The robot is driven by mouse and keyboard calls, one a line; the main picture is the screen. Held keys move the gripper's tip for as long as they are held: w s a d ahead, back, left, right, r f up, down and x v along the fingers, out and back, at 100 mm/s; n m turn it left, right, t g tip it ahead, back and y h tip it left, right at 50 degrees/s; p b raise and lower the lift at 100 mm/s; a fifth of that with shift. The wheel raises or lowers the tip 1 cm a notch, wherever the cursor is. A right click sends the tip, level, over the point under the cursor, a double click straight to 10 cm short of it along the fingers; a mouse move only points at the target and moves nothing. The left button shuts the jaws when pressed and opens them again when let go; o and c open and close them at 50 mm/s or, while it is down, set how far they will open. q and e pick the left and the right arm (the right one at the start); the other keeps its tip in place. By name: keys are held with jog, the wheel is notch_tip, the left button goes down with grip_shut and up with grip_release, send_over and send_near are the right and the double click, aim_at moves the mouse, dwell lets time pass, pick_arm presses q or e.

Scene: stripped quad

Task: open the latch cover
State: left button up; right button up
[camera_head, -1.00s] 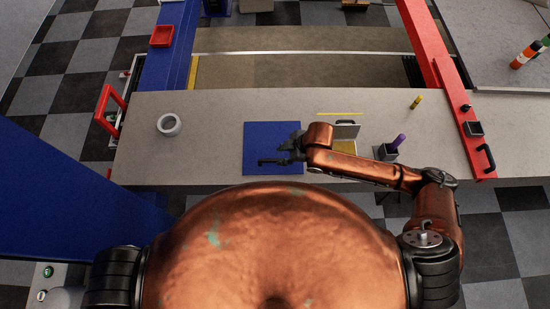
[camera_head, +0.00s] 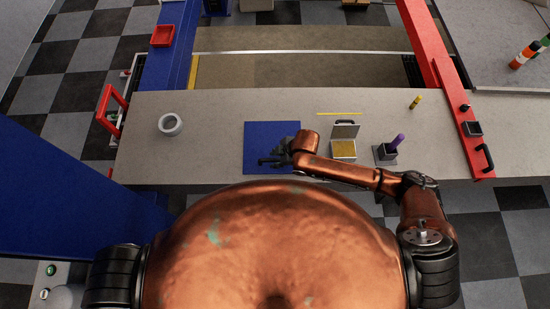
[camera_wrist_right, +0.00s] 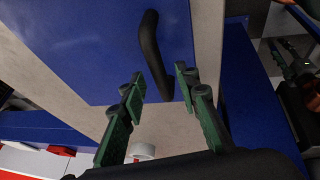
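A flat blue panel (camera_head: 256,135) lies on the grey bench and appears to be the latch cover; it looks closed. In the right wrist view the blue panel (camera_wrist_right: 85,45) carries a curved black handle (camera_wrist_right: 151,50). My right gripper (camera_head: 268,161) is over the lower middle of the panel and hides part of it. In the wrist view the right gripper (camera_wrist_right: 160,80) is open, its green-padded fingers apart, with the near end of the handle between them in the picture. Contact cannot be told. My left gripper is not in view.
Right of the panel stand a small open box (camera_head: 343,149) with yellow inside and a grey holder (camera_head: 385,154) with a purple object (camera_head: 397,141). A white ring (camera_head: 170,124) lies at left. A red post (camera_head: 452,100) borders the right. The bench between ring and panel is clear.

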grip_shut()
jog(key=shift+r, duration=0.1)
dwell(0.5)
